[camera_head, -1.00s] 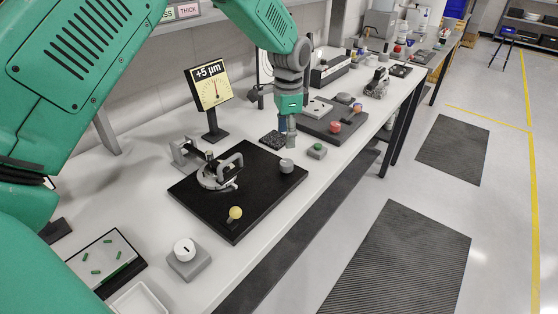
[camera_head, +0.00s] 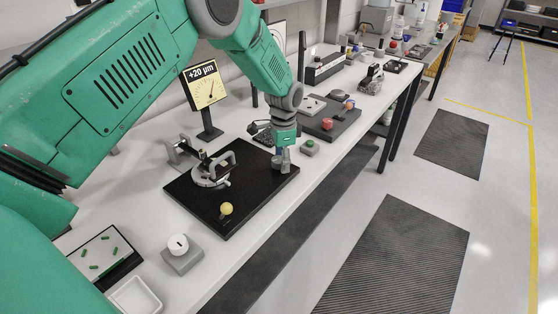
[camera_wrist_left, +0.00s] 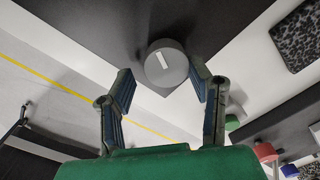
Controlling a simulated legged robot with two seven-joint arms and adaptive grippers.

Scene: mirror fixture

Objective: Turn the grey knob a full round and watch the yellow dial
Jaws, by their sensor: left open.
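My left gripper (camera_head: 281,160) reaches down at the right corner of the black board, over the grey knob (camera_head: 277,167), which it partly hides. In the left wrist view the round knob (camera_wrist_left: 166,65) has a white mark on its face. The open fingers of my left gripper (camera_wrist_left: 161,73) stand on either side of it, with a gap showing at the left finger; whether the right finger touches is hard to tell. The yellow dial (camera_head: 206,88) stands on a post behind the board and reads +20 µm, its needle tilted right. My right gripper is not in view.
The black board (camera_head: 238,212) also carries a metal C-shaped gauge (camera_head: 211,171) and a yellow ball knob (camera_head: 226,208). A white knob on a grey block (camera_head: 182,258) stands nearer. A green button block (camera_head: 310,147) sits just right of my gripper.

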